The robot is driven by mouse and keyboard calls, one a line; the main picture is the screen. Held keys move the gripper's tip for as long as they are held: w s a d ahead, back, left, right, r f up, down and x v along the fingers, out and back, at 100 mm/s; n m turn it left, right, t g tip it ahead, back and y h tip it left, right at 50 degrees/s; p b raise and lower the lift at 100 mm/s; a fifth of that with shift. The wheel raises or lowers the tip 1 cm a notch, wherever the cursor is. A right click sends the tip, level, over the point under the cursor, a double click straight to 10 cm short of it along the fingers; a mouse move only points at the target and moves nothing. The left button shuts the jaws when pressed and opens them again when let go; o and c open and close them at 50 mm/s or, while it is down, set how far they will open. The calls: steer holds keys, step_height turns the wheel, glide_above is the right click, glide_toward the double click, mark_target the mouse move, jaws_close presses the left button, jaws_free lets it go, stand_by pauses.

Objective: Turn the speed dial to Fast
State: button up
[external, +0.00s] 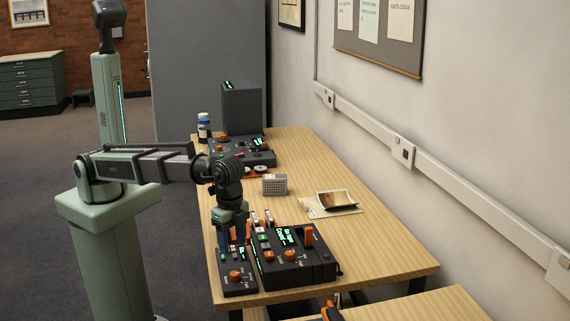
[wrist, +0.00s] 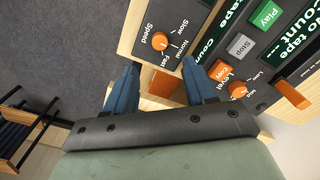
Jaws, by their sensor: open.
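The speed dial (wrist: 159,41) is a round orange knob on a dark panel (wrist: 174,20) at the top of the wrist view. White words Speed, Slow, Normal and Fast stand around it. Where its pointer is set is too small to tell surely. An orange knob on the small left panel (external: 234,275) in the external view appears to be the same dial. My gripper (wrist: 160,70) is open and empty, its two blue fingers apart. The dial lies just beyond the gap between the fingertips, not touched. In the external view my gripper (external: 240,238) hangs down over the panel's far part.

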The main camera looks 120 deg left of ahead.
mark_target(239, 262)
step_height(239, 262, down, 10)
steer(key=shift+r, duration=0.1)
stand_by(0.4)
steer(key=shift+c, duration=0.3)
jaws_close()
steer(key=shift+m, duration=0.4)
steer(key=m, duration=0.4)
steer(key=shift+m, duration=0.3)
steer(key=m, duration=0.5)
steer(key=shift+m, duration=0.3)
